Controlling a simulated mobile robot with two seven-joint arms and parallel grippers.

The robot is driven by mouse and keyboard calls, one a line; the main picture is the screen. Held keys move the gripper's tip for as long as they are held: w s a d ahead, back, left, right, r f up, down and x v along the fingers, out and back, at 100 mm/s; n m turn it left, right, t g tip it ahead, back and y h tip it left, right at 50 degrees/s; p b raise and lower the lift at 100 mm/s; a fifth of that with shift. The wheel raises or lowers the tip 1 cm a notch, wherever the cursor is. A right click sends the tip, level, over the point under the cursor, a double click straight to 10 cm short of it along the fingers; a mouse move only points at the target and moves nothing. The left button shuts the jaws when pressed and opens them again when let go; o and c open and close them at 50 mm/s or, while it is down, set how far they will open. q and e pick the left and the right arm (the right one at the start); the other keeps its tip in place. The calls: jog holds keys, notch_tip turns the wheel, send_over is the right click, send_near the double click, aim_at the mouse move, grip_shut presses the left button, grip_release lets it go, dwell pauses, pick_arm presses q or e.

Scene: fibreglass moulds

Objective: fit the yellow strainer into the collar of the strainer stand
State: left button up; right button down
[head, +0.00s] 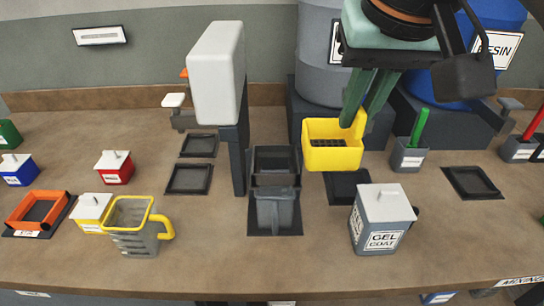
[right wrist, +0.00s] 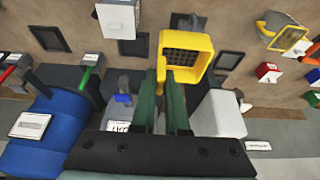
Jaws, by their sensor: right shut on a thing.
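The yellow strainer (head: 333,158) is a square box with a dark mesh floor. My right gripper (head: 357,119) is shut on its yellow tab at the back right and holds it up over the bench. In the right wrist view the strainer (right wrist: 203,44) is beyond the green fingers (right wrist: 162,82), mesh in sight. The dark grey strainer stand (head: 274,205), with what looks like a square collar at its top, is left of the strainer and apart from it. In the right wrist view the strainer hides most of that area. My left gripper is in neither view.
A tall white block on a dark post (head: 217,75) rises just left of the stand. The gel coat box (head: 383,222) stands right of the stand. A grey jug with yellow rim (head: 138,235) is at left. A grey cup with a green handle (head: 408,155) is at right.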

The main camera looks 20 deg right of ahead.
jog(key=w+a+f, duration=0.1)
jog(key=w+f, duration=0.7)
jog(key=w+a+f, duration=0.1)
jog(key=w+f, duration=0.3)
jog(key=shift+w+a+f+b, duration=0.35)
jog(key=shift+w, duration=0.05)
jog(key=shift+f, duration=0.15)
jog(key=c, duration=0.9)
grip_release()
